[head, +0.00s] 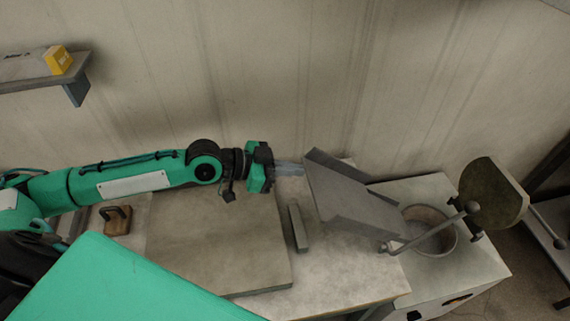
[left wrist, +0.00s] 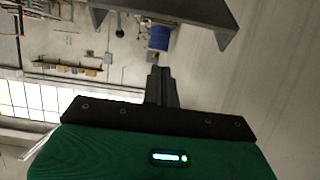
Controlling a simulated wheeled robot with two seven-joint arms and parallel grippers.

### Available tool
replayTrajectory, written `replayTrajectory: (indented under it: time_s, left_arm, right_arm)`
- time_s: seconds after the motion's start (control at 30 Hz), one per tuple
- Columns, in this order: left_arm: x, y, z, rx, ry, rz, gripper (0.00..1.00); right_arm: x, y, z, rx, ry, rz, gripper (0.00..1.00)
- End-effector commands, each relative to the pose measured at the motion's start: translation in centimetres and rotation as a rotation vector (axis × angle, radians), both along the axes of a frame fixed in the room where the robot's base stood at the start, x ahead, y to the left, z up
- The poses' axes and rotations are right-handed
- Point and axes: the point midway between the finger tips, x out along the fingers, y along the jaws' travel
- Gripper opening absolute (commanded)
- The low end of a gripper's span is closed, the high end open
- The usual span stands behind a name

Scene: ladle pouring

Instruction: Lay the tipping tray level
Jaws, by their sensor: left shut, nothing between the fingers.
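The grey tipping tray (head: 350,213) stands tilted on the right part of the table in the head view, with raised side walls. My left gripper (head: 296,169) is shut and empty at the tray's upper left end. Whether its fingertips touch the tray I cannot tell. In the left wrist view the shut fingers (left wrist: 161,78) point at a grey piece (left wrist: 175,8) with a bent-down side, which looks like part of the tray. My right gripper is not in view.
A round pot (head: 437,243) sits in the white stand (head: 480,262) at right, with a tilted dark vessel (head: 490,195) beside it. A grey bar (head: 299,228) and a flat plate (head: 215,240) lie left of the tray. A wooden block with handle (head: 117,221) stands farther left.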

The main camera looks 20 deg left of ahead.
Motion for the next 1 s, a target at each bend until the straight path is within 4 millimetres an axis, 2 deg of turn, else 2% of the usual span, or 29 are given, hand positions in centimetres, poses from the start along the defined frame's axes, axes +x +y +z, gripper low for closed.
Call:
replayTrajectory:
  time_s: [0.03, 0.57, 0.73, 1.0]
  left_arm:
    - [0.3, -0.6, 0.2, -0.004, 0.000, -0.001, 0.00]
    - [3.7, -5.6, -2.1, -0.003, 0.002, -0.001, 0.00]
    - [2.6, -4.0, -4.4, 0.003, 0.004, -0.001, 0.00]
    - [2.2, -3.3, -5.5, 0.000, 0.001, 0.000, 0.00]
  right_arm:
    - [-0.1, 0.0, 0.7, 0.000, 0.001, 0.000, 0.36]
    - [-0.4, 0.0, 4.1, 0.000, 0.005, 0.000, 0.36]
    - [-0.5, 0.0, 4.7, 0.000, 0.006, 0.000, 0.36]
    - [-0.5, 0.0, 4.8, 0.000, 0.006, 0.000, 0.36]
